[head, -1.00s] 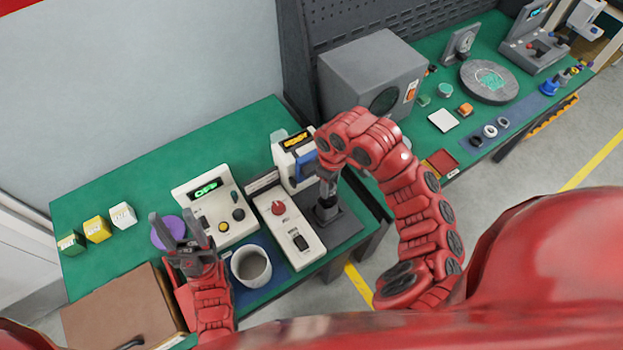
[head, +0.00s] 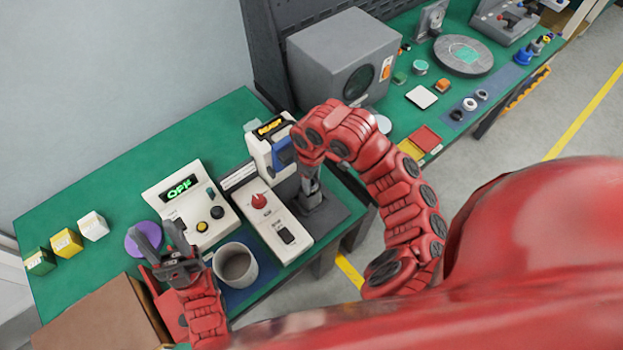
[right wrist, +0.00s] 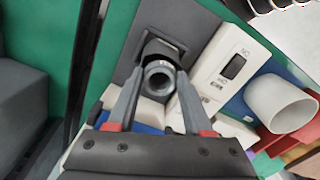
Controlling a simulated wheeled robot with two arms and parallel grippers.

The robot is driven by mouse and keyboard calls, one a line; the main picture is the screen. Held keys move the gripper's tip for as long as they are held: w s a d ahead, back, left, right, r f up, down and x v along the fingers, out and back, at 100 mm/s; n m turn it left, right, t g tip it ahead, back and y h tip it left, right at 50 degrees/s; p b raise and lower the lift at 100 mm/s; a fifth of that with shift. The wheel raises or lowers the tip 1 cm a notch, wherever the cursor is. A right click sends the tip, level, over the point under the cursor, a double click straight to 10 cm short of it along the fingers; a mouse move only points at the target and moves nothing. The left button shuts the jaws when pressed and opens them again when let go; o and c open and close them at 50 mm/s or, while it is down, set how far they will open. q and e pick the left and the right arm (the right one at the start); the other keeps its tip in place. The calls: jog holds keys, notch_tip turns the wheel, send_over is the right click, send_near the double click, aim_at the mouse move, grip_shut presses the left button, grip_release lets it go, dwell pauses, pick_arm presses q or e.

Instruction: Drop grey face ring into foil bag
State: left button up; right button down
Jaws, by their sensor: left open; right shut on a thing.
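My right gripper (head: 311,182) points down over a dark grey holder (head: 325,218) at the front right of the near bench. In the right wrist view, the right gripper (right wrist: 160,76) is shut on the grey face ring (right wrist: 158,67), held between its fingertips. A grey open-topped shape (right wrist: 160,46), apparently the foil bag, stands in the holder just behind the ring. I cannot tell whether the ring is above its mouth or partly inside. My left gripper (head: 163,238) is open and empty, beside the purple disc (head: 146,236).
A white device with a red knob (head: 259,201) and a control box reading OFF (head: 190,208) stand left of the holder. A cup (head: 235,266), a brown box (head: 100,325) and small coloured boxes (head: 66,243) are further left. A grey oven-like unit (head: 335,55) stands behind.

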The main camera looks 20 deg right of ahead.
jog(key=shift+f, duration=0.15)
jog(key=shift+f, duration=0.3)
jog(key=shift+r, duration=0.15)
dwell(0.6)
jog(key=shift+c, duration=1.1)
grip_release()
jog(key=shift+p, duration=0.3)
notch_tip(320, 180, up, 8)
jog(key=p, duration=0.8)
jog(key=shift+p, duration=0.3)
